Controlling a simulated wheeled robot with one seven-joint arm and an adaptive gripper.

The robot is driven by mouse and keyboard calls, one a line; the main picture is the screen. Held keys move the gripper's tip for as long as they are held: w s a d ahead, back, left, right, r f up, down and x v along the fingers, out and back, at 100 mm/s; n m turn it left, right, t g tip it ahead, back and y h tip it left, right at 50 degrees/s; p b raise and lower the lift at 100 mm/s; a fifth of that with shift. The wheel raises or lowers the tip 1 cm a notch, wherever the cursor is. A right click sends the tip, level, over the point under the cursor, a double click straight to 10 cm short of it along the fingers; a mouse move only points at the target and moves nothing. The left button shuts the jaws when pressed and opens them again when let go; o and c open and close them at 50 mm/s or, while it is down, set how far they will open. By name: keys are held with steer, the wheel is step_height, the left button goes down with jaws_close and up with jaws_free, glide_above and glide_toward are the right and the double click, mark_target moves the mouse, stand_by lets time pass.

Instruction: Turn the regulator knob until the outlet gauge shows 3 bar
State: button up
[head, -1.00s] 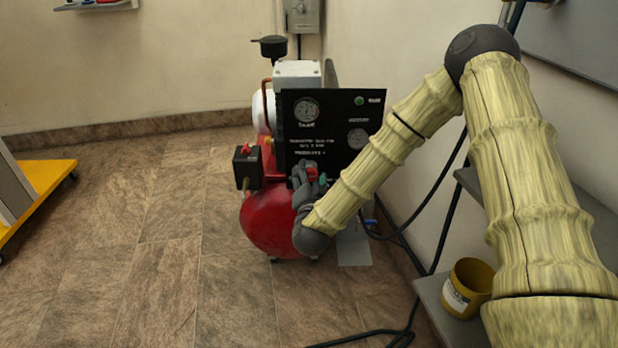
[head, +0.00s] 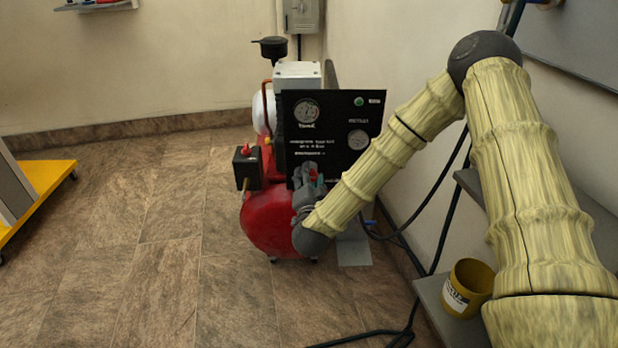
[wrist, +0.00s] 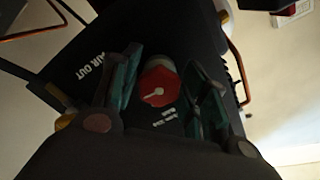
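The regulator knob (wrist: 158,86) is red with a white pointer mark, low on the black panel (head: 335,108). In the wrist view it sits between the two teal-padded fingers of my gripper (wrist: 168,88). The fingers are apart, with a gap on the right; whether the left pad touches the knob I cannot tell. In the head view my gripper (head: 308,180) is at the panel's lower part and hides most of the knob. The outlet gauge (head: 357,140) is the round dial at the panel's right; its reading is too small to read.
A second gauge (head: 306,112), marked for the tank, is at the panel's upper left. The red compressor tank (head: 265,222) is below. A black box with a red button (head: 246,166) stands left of my gripper. A yellow cup (head: 468,288) sits on a grey shelf at right.

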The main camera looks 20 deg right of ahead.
steer(key=shift+o, duration=0.6)
steer(key=shift+s, duration=0.1)
steer(key=v, duration=1.1)
steer(key=shift+s, duration=0.35)
steer(key=shift+a, duration=0.15)
